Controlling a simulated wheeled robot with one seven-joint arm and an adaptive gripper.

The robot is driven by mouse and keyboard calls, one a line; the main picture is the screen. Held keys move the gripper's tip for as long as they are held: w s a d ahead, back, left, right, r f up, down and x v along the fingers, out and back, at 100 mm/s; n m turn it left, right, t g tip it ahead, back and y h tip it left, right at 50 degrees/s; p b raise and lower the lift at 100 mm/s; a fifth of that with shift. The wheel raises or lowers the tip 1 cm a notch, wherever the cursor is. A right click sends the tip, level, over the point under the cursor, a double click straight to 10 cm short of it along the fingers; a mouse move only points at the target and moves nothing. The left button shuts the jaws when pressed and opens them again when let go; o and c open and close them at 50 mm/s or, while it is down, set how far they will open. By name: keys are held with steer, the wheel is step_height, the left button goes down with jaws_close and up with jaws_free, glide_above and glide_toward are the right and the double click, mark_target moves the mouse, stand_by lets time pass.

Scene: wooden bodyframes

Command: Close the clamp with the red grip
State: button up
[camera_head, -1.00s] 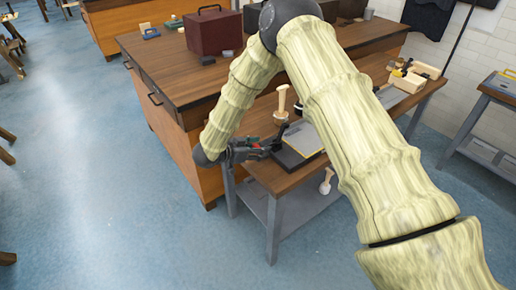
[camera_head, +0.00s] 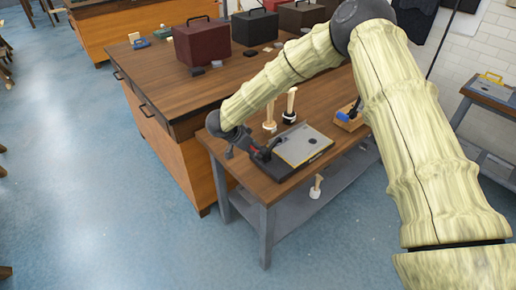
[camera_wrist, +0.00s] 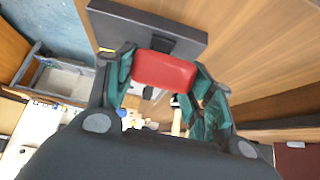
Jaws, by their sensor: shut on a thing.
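The red grip (camera_wrist: 163,70) sits between the two green-lined fingers of my gripper (camera_wrist: 164,82) in the wrist view. The fingers are closed on its two sides. In the head view, my gripper (camera_head: 251,150) is at the left end of the small bench, at the dark clamp (camera_head: 266,152). The clamp stands at the left edge of a flat grey plate (camera_head: 305,148) on a black base. Only a speck of the red grip shows there. The clamp's exact arm angle is too small to tell.
Two wooden-handled tools (camera_head: 291,105) stand on the small bench (camera_head: 280,190) behind the plate. A blue-ended item (camera_head: 345,116) lies to the right. A larger workbench (camera_head: 165,75) with a dark red case (camera_head: 203,43) stands behind. The floor (camera_head: 110,200) at left is clear.

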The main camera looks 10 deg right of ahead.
steer(key=shift+w+d+r+p, duration=0.3)
steer(key=shift+d+r+p, duration=0.15)
steer(key=shift+r, duration=0.1)
steer(key=shift+w+d+r+p, duration=0.25)
steer(key=shift+d+r+p, duration=0.2)
steer(key=shift+r, duration=0.1)
steer(key=shift+w+d+r+p, duration=0.2)
steer(key=shift+w+d+p, duration=0.1)
steer(key=shift+d, duration=0.3)
steer(key=shift+w+d+r+p, duration=0.15)
steer(key=shift+w+d, duration=0.15)
steer(key=shift+d, duration=0.25)
steer(key=shift+w+d, duration=0.4)
steer(key=shift+d, duration=0.3)
steer(key=o, duration=1.5)
steer(key=shift+d, duration=0.1)
steer(key=shift+c, duration=0.2)
steer(key=shift+a, duration=0.2)
